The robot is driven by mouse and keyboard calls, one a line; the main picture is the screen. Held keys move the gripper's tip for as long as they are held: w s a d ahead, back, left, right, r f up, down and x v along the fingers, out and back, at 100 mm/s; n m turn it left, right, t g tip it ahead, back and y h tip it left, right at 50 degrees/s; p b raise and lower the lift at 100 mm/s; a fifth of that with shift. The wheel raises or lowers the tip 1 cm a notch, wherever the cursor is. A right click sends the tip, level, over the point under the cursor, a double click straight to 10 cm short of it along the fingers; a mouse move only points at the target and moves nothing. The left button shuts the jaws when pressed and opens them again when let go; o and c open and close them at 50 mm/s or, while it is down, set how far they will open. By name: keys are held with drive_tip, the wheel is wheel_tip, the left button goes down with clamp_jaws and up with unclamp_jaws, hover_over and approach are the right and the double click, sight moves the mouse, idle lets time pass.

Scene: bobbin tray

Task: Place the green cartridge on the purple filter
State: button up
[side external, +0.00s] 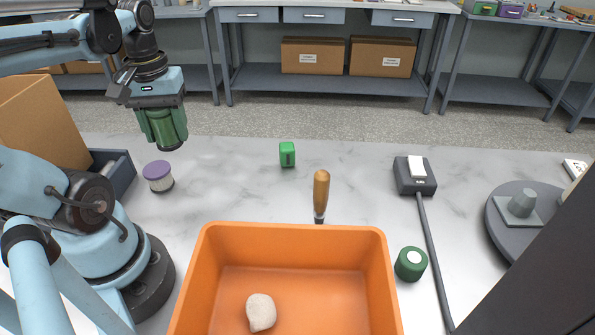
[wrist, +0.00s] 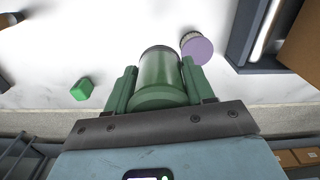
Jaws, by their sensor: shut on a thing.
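My gripper (side external: 163,128) is shut on the green cartridge (side external: 172,127), a dark green translucent cylinder held well above the table. In the wrist view the cartridge (wrist: 160,80) sits between the two green fingers. The purple filter (side external: 157,170), a short white pleated cylinder with a purple top, stands upright on the table just below and slightly left of the gripper in the side view. In the wrist view the filter (wrist: 197,47) shows beside the cartridge, apart from it and partly covered by a finger.
A dark bin (side external: 112,178) stands close left of the filter. A small green block (side external: 287,154), a wooden-handled tool (side external: 321,193), an orange tray (side external: 290,232) with a pale lump (side external: 261,311), and a green round can (side external: 411,264) are to the right. Marble table around the filter's right is clear.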

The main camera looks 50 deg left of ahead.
drive_tip(key=s+a+f, duration=0.1)
drive_tip(key=a, duration=0.1)
drive_tip(key=s+a+f, duration=0.1)
drive_tip(key=a+f, duration=0.1)
drive_tip(key=s+a+f, duration=0.1)
drive_tip(key=a, duration=0.2)
drive_tip(key=shift+f, duration=2.3)
drive_tip(key=o, duration=1.2)
drive_tip(key=shift+f, duration=0.15)
drive_tip(key=shift+o, duration=0.2)
